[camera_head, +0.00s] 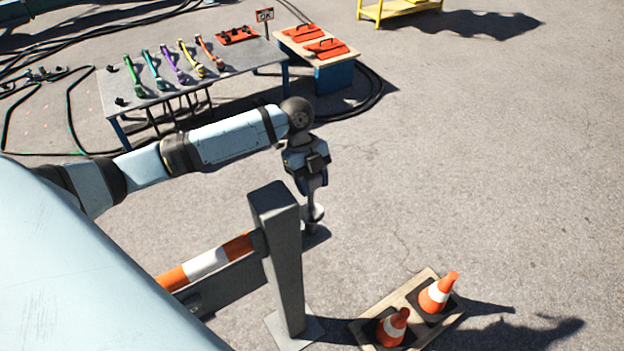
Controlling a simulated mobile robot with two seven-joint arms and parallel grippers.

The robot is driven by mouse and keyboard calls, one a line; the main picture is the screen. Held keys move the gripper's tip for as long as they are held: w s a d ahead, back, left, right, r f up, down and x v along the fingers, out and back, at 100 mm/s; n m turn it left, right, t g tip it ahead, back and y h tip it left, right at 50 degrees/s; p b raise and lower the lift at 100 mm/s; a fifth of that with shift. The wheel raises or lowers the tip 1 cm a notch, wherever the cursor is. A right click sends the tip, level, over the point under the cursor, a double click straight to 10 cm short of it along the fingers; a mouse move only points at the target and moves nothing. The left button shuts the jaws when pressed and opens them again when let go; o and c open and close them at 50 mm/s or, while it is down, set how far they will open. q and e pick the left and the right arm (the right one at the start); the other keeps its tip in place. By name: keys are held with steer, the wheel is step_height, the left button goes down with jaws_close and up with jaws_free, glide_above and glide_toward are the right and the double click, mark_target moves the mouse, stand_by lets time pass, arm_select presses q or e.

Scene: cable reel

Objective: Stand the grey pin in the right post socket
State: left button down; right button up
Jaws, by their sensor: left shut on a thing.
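My left gripper (312,188) points down just behind and to the right of the top of a grey square post (284,265). It is shut on a slim grey piece, seemingly the grey pin (312,206), which hangs about upright. A small round grey disc shows around the lower part of that piece, and I cannot tell whether it belongs to the pin or to a socket. The post hides part of this area, so I cannot tell whether the pin is in a socket. My right gripper is not in view.
An orange-and-white striped bar (207,262) meets the post from the left. Two traffic cones (437,293) stand on a wooden pallet (362,333) at the lower right. A table (240,65) with coloured cables stands at the back left. The ground to the right is clear.

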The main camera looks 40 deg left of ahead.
mark_target(313, 200)
arm_select(q)
step_height(313, 200, down, 2)
steer(key=shift+f+b, duration=0.1)
steer(key=shift+b, duration=0.25)
steer(key=shift+f+b, duration=0.55)
steer(key=shift+f, duration=1.2)
steer(key=shift+c, duration=2.4)
jaws_free()
steer(key=b+v, duration=0.1)
steer(key=v, duration=1.3)
